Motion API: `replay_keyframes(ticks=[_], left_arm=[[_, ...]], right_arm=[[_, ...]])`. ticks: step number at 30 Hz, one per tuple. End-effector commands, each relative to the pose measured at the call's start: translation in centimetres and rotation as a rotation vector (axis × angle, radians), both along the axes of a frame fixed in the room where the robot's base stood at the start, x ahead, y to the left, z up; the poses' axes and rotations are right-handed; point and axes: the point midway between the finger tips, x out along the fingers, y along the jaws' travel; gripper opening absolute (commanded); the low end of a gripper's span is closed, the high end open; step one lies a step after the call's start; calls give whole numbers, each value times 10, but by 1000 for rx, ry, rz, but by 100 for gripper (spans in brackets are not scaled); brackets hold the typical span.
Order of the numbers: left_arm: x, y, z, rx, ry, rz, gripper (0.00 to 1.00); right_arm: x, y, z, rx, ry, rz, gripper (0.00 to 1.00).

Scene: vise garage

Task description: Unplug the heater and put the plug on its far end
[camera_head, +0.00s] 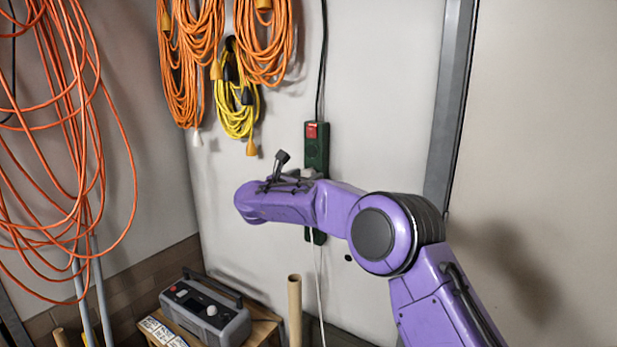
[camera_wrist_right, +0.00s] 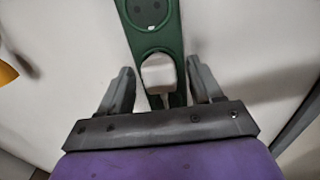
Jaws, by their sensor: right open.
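A dark green power strip (camera_head: 316,150) with a red switch at its top is fixed upright on the wall. A white plug (camera_wrist_right: 158,73) sits in the strip in the right wrist view. In the head view, a white cord (camera_head: 319,285) hangs down below the strip. My right gripper (camera_head: 290,178) is in front of the strip, and my purple arm covers the strip's middle. In the wrist view, its two open fingers are on either side of the plug, with gaps visible. No heater can be clearly identified. My left gripper is not in view.
A grey boxy device with knobs (camera_head: 205,308) stands on a wooden crate (camera_head: 262,332) at the lower left. A cardboard-coloured tube (camera_head: 295,310) stands beside it. Orange cords (camera_head: 185,60) and a yellow cord (camera_head: 237,95) hang on the wall.

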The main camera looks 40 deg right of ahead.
Motion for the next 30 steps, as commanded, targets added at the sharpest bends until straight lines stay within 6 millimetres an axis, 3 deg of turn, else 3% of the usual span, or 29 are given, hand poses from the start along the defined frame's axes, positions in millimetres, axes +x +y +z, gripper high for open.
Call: replay_keyframes(ticks=[22,23,28,29,30], left_arm=[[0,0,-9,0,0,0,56],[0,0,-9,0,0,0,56],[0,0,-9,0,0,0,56],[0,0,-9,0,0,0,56],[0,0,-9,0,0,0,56]], right_arm=[[0,0,0,0,0,0,65],[0,0,0,0,0,0,62],[0,0,0,0,0,0,6],[0,0,0,0,0,0,0],[0,0,0,0,0,0,0]])
